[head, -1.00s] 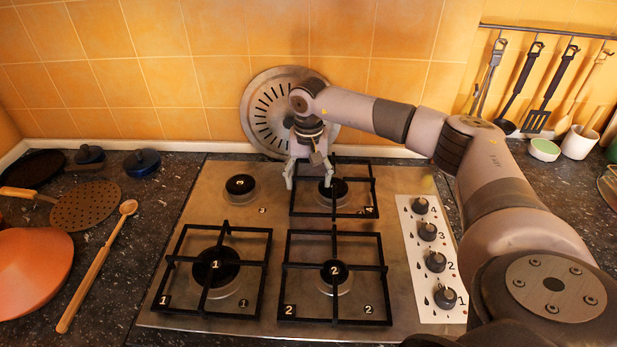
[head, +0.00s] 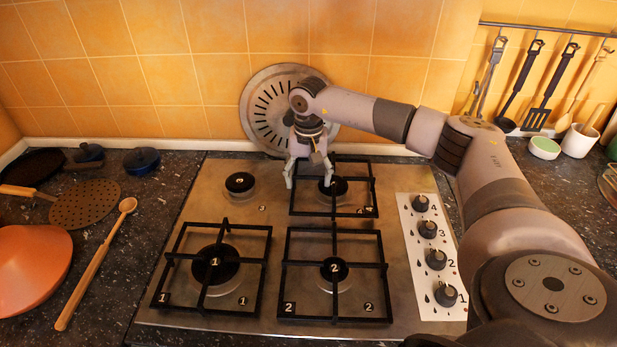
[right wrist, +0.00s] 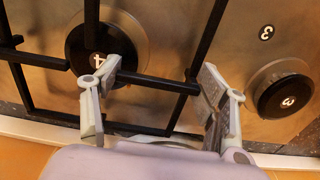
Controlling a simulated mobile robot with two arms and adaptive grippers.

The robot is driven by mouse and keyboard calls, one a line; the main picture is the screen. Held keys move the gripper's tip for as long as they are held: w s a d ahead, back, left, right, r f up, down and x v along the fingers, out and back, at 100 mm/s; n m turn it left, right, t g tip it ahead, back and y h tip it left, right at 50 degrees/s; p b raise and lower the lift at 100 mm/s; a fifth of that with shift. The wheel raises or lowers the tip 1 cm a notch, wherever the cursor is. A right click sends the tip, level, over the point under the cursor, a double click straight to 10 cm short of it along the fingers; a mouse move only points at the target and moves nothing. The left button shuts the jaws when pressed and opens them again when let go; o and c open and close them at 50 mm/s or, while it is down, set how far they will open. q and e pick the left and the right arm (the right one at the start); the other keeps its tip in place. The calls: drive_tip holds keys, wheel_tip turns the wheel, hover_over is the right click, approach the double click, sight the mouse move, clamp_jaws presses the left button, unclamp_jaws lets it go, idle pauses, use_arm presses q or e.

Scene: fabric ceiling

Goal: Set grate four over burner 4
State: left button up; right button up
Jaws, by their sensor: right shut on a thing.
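Grate four (head: 331,213), a black square frame with crossed bars, is at the back right of the hob, over burner 4 (head: 333,187). Its front bar carries the number 4 at the right. My right gripper (head: 308,183) points down at the grate's left side, shut on it. In the right wrist view, a bar of grate four (right wrist: 155,82) runs between the fingers of my right gripper (right wrist: 160,79). Burner 4 (right wrist: 112,52) shows under the bars there. I cannot tell whether the grate touches the hob. My left gripper is not in view.
Grates stand over burner 1 (head: 214,263) and burner 2 (head: 335,270) in front. Burner 3 (head: 240,184) is bare, left of my gripper. A round slotted metal disc (head: 262,105) leans on the tiled wall behind. Knobs (head: 436,260) line the hob's right side.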

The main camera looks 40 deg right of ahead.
drive_tip(key=shift+s+a+f, duration=0.1)
drive_tip(key=shift+s+f, duration=0.05)
drive_tip(key=shift+f, duration=0.15)
drive_tip(key=o, duration=1.2)
drive_tip(key=shift+c, duration=0.2)
drive_tip(key=o, duration=0.5)
drive_tip(key=shift+c, duration=0.2)
drive_tip(key=shift+r, duration=0.1)
drive_tip(key=shift+o, duration=1.1)
drive_tip(key=shift+r+p, duration=2.3)
drive_tip(key=shift+r, duration=1.25)
